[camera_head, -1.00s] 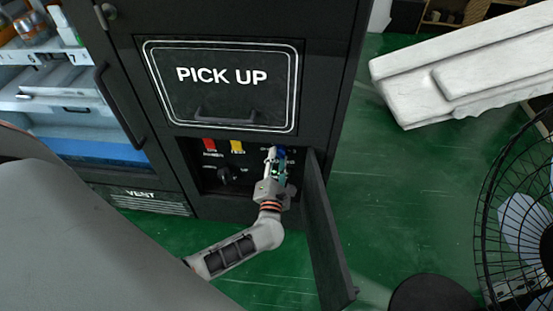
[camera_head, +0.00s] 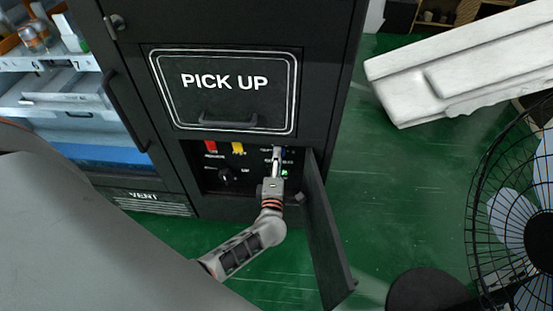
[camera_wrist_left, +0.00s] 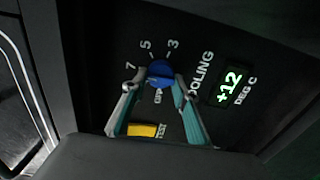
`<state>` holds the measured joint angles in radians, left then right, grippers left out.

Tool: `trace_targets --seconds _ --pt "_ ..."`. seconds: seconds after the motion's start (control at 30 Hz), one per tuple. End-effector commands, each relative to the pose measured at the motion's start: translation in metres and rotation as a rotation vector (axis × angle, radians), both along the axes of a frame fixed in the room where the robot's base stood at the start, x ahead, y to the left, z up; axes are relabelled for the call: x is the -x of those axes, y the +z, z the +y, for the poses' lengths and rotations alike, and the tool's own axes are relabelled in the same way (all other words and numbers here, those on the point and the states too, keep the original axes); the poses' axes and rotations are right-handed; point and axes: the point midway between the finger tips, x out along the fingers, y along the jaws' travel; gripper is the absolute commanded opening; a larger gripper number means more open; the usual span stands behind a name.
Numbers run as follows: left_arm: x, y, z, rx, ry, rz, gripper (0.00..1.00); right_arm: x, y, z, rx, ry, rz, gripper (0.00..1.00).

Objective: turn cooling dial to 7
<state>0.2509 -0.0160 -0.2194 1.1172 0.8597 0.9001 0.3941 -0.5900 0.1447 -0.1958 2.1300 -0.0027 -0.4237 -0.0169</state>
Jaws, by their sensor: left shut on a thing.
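The blue cooling dial (camera_wrist_left: 160,72) sits on a dark panel, with the marks 7, 5 and 3 around one side and a partly hidden OFF mark below. My left gripper (camera_wrist_left: 160,82) is shut on the dial, with one finger on each side of it. I cannot tell exactly which mark the dial points to. The green display (camera_wrist_left: 231,87) beside it reads +12 DEG C. In the head view my left gripper (camera_head: 277,150) reaches into the open lower compartment and covers much of the dial area. My right gripper is not in view.
A yellow TEST switch (camera_wrist_left: 142,130) sits near the fingers. Red (camera_head: 211,147) and yellow (camera_head: 237,148) switches and a black knob (camera_head: 226,176) are left of the gripper. The open compartment door (camera_head: 322,230) stands close on the right. A fan (camera_head: 520,210) is farther right.

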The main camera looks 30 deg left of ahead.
Motion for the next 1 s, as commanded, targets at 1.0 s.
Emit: trace_targets --seconds 1.0 --pt "0.0054 -0.0009 -0.0025 -0.017 0.000 0.009 0.46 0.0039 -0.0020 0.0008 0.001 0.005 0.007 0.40"
